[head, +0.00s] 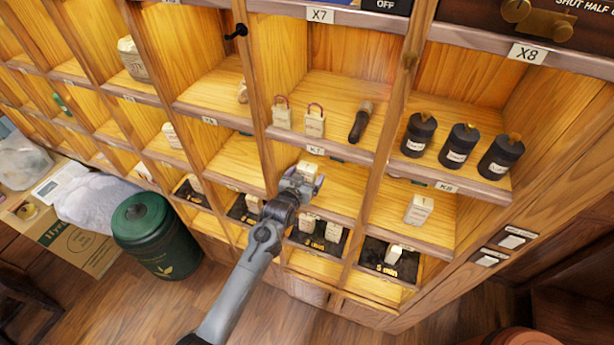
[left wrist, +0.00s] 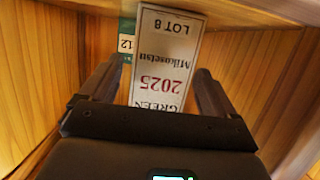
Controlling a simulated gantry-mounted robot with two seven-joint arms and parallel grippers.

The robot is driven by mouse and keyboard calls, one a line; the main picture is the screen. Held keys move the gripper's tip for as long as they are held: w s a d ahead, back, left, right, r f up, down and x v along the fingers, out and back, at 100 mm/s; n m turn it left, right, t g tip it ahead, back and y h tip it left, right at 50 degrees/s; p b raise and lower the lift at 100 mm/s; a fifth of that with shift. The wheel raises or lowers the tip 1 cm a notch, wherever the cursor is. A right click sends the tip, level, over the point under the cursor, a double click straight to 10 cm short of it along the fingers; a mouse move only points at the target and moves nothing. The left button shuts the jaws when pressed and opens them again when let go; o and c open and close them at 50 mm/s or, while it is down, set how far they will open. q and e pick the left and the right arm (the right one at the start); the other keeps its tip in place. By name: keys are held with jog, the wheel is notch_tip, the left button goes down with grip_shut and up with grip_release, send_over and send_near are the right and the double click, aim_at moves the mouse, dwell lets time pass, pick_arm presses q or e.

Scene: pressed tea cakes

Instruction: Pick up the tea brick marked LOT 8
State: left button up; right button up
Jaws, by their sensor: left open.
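The tea brick marked LOT 8 (left wrist: 166,60) fills the middle of the left wrist view. Its white label appears upside down, with "Mikusetsu", a red "2025" and "GREEN". In the head view the pale brick (head: 308,169) stands in a middle cubby of the wooden shelf. My left gripper (head: 304,181) is at that cubby, open, in front of the brick. In the left wrist view the open fingers (left wrist: 157,75) lie on either side of the brick; whether they touch it cannot be told. The brick's lower part is hidden by my gripper. My right gripper is not in view.
A green item (left wrist: 127,42) with a tag reading 12 sits behind the brick. Wooden cubby walls stand close on both sides. Another pale brick (head: 418,209) is in the cubby to the right. Dark canisters (head: 459,146) stand above it. A green bin (head: 158,238) stands on the floor.

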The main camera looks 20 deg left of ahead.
pick_arm(q)
jog(key=shift+x, duration=1.4)
jog(key=c, duration=1.1)
